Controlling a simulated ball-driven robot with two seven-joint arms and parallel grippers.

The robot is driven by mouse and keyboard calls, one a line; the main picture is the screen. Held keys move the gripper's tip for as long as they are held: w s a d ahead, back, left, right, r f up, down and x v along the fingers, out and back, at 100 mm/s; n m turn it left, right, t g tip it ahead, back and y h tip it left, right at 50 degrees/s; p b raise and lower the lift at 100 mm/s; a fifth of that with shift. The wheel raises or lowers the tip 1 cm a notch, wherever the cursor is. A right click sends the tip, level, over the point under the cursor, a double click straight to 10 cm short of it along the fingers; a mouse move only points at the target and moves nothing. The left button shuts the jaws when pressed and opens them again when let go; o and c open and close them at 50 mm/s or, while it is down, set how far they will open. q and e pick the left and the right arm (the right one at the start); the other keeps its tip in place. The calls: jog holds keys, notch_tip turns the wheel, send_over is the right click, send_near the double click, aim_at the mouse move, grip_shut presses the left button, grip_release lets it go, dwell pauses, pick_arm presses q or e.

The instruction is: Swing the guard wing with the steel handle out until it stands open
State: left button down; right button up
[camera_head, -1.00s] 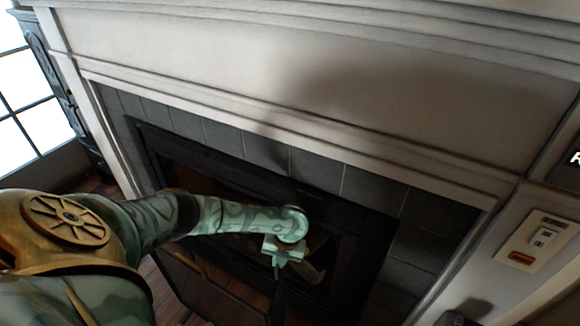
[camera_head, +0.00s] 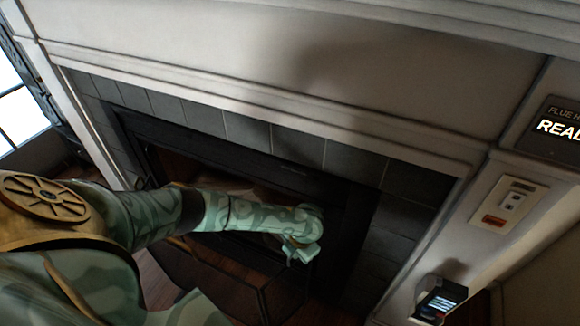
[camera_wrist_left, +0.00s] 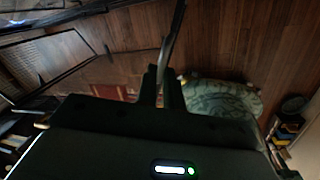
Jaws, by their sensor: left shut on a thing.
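The fireplace guard shows in the head view as a dark-framed panel (camera_head: 215,283) below and in front of the firebox, partly covered by my left arm. My left gripper (camera_head: 300,252) is at the right end of this panel. In the left wrist view the fingers (camera_wrist_left: 162,88) are shut on a thin grey bar, the steel handle (camera_wrist_left: 173,42), which rises from between the fingertips. A mesh guard panel (camera_wrist_left: 62,58) with a dark frame stands to the left in that view. How the bar joins the guard is hidden. My right gripper is in neither view.
The fireplace has a pale mantel (camera_head: 250,60) and dark tiles (camera_head: 245,130). A switch plate (camera_head: 508,203), a dark sign (camera_head: 560,128) and a small lit device (camera_head: 440,300) are at the right. The wood floor (camera_wrist_left: 230,45) is mostly clear in the wrist view.

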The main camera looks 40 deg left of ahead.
pick_arm(q)
jog(key=shift+d, duration=0.25)
jog(key=shift+m, duration=0.3)
jog(key=c, duration=1.5)
grip_release()
jog(key=shift+r, duration=0.1)
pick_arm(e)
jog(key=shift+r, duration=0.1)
